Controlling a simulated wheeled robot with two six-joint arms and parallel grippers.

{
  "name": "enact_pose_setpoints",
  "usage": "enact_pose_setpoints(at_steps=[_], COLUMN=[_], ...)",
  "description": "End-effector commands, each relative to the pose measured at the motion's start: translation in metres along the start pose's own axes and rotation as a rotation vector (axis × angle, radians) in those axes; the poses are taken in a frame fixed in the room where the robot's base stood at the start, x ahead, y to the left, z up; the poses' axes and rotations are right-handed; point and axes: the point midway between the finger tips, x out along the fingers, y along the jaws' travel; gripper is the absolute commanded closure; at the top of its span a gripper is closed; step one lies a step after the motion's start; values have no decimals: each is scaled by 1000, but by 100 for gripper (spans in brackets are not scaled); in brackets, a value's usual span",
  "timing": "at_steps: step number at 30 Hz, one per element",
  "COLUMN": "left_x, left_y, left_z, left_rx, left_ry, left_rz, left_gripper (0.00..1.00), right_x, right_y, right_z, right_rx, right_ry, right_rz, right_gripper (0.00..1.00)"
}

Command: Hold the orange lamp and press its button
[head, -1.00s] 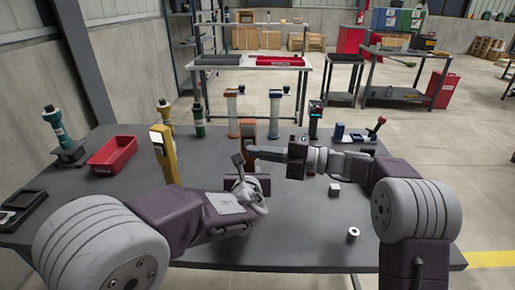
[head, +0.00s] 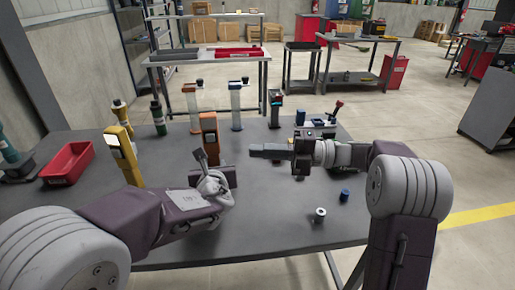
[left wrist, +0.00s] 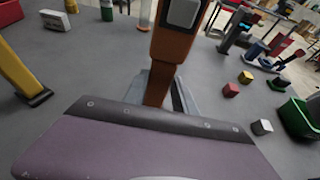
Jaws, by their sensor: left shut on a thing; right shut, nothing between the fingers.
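The orange lamp (head: 209,132) is upright with a slight lean near the middle of the table in the head view. In the left wrist view the orange lamp (left wrist: 170,50) rises between my left gripper's fingers, with a grey square button or panel on its face. My left gripper (left wrist: 160,88) is shut on its lower post. In the head view my left wrist hides the lamp's lower part, so I cannot tell whether its base touches the table. My right gripper (head: 254,150) is shut and empty, pointing left, to the right of the lamp and apart from it.
A yellow lamp (head: 124,152) stands left of the orange one. A red bin (head: 67,163) lies further left. Several posts and devices line the table's back.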

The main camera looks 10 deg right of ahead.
Motion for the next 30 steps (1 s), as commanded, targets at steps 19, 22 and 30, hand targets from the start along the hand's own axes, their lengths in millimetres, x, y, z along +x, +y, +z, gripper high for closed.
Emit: enact_pose_setpoints(at_steps=[19, 22, 30], left_x=[-30, -57, -111], left_y=[-1, -2, -1], left_z=[0, 1, 0], left_rx=[0, -1, 0], left_ry=[-2, -3, 0], left_rz=[-4, -7, -4], left_gripper=[42, 42, 42], right_x=[0, 0, 0], right_y=[0, 0, 0], right_z=[0, 0, 0], right_rx=[0, 0, 0], right_ry=[0, 0, 0], right_rz=[0, 0, 0], right_gripper=[100, 100, 100])
